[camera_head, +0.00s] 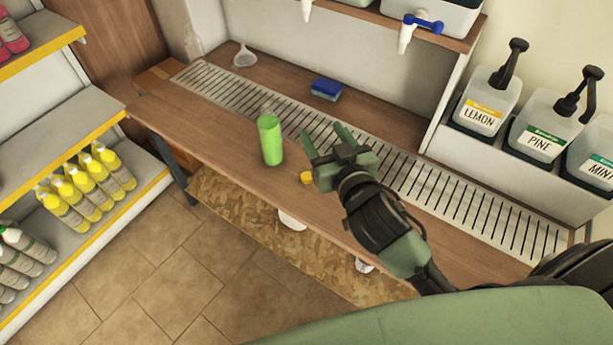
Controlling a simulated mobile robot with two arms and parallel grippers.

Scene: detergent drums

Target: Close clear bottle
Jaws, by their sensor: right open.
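A bottle (270,141) with bright green contents and a clear upper part stands upright on the wooden counter, left of my right gripper. No cap shows on its top. A small yellow cap (306,177) lies on the counter near the front edge, just left of and below the gripper. My right gripper (325,140) is open and empty, its green fingers pointing up and left, close to the bottle but apart from it. My left gripper is not in view.
A blue sponge (326,88) and a clear funnel (244,57) lie near the slotted drain grate (440,186) behind. Pump dispensers (541,134) stand at the right. A dispenser tap (408,36) hangs from the upper shelf. Shelves with yellow bottles (84,187) stand at the left.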

